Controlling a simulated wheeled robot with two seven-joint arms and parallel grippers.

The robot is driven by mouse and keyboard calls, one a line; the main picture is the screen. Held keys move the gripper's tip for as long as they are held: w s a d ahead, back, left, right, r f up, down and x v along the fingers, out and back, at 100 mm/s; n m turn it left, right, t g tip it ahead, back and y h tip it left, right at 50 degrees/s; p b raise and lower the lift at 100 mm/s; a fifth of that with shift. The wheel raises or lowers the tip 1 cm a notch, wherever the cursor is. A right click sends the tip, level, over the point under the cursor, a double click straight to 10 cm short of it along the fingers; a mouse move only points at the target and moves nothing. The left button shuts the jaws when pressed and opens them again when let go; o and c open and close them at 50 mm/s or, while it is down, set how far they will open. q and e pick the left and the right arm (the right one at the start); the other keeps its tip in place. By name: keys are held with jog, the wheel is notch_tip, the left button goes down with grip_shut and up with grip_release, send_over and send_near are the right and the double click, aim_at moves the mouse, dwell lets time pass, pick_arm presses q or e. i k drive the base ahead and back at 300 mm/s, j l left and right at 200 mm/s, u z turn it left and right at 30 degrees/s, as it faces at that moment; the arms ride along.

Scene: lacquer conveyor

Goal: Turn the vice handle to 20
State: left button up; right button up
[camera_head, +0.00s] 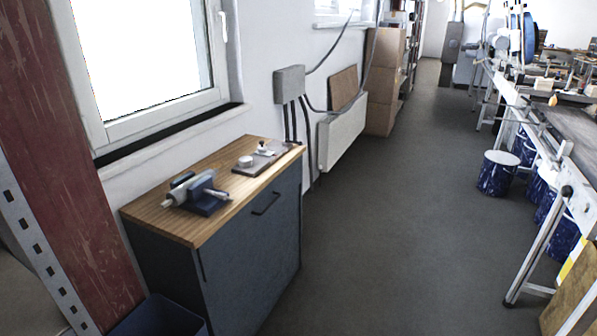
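A small blue-grey vice (199,192) sits on the wooden top of a dark cabinet (160,218) at the left, under the window. A light cylindrical part sticks out at its lower left and a metal piece shows at its right. Which part is the handle, and any scale on it, is too small to tell. Neither of my grippers shows in the head view.
A grey plate (254,168) with small white items lies behind the vice on the cabinet. A blue bin (160,318) stands at the front left beside a red post (62,150).

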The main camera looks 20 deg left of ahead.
aim_at(220, 195)
jog(key=i+l+u, duration=0.1)
jog(key=i, duration=0.55)
jog(key=i+l+u, duration=0.1)
jog(key=i, duration=0.55)
